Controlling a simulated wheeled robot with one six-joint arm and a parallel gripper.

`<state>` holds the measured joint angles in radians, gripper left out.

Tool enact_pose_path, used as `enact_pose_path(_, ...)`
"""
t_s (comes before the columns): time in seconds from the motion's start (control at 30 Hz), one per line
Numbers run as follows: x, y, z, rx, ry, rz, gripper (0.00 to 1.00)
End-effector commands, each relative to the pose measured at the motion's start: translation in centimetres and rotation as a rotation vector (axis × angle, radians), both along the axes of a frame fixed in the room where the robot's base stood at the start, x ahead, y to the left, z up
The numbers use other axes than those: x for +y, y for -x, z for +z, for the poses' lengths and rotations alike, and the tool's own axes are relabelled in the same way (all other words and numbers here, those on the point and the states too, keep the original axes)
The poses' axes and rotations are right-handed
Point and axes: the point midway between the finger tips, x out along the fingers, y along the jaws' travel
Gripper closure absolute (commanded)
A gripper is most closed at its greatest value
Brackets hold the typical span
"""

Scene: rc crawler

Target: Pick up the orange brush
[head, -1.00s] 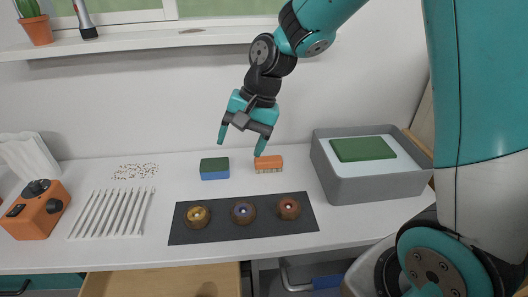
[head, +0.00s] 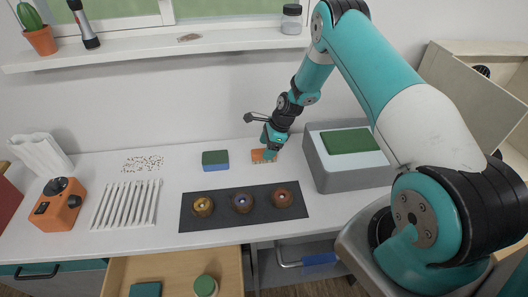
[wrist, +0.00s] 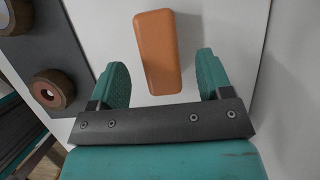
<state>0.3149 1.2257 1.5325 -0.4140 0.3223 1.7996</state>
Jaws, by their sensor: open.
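The orange brush (head: 259,155) lies on the white counter, between the blue and green sponge and the grey bin. In the wrist view the brush (wrist: 158,52) shows as an orange block, its near end between my fingertips. My gripper (head: 268,146) is above the brush and hides part of it in the head view. In the wrist view my gripper (wrist: 162,80) is open, with one teal finger on each side of the brush and gaps on both sides. I cannot tell how far above the brush the fingertips are.
The sponge (head: 215,161) is left of the brush. The grey bin (head: 340,180) with a green-topped item (head: 347,140) stands close on the right. A dark mat (head: 187,222) with three round wheels lies in front. A shelf (head: 150,48) runs above; an open drawer (head: 120,272) is below.

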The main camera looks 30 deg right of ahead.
Motion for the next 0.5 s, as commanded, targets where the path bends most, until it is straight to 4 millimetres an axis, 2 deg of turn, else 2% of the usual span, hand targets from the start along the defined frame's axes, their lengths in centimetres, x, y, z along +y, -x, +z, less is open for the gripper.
enact_pose_path(0.2,0.9,-0.3,-2.2,0.001,0.0,0.003,0.28)
enact_pose_path(0.5,1.0,-0.4,-2.8,-0.001,0.0,0.002,0.28)
